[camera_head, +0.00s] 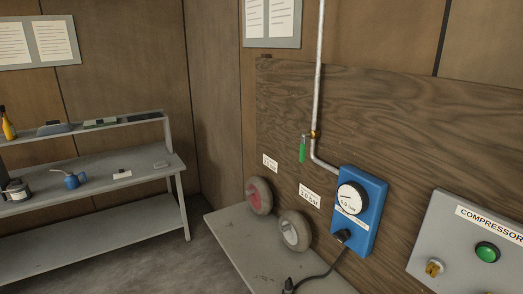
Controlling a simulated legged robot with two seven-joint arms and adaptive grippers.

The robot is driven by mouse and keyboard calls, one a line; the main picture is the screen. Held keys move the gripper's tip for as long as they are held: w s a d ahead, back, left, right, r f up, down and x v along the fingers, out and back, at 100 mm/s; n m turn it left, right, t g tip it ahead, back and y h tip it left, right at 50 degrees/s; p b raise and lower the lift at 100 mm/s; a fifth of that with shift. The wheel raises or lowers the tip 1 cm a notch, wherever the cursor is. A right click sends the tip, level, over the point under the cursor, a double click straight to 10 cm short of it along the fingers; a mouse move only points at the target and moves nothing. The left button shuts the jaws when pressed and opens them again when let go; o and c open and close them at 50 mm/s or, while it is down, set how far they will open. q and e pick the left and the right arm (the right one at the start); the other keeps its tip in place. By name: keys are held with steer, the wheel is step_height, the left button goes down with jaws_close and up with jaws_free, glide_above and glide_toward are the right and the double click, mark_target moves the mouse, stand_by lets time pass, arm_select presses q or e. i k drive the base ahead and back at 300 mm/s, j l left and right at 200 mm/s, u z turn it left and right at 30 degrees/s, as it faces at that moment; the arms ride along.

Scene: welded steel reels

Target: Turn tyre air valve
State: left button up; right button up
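Below the fitting the pipe bends right to a blue gauge box (371,211) with a round white dial (350,199). Two small tyred wheels stand against the board, one with a red hub (256,196) and one with a pale hub (291,232). Neither of my grippers shows in the head view.
A black hose runs from the gauge box to a nozzle (289,286) on the grey bench (240,235). A grey compressor panel (455,250) with a green button (487,252) is at the right. A shelf unit (105,180) with small items stands left, with bare floor between.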

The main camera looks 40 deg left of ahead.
mark_target(303, 145)
steer(key=u, duration=1.15)
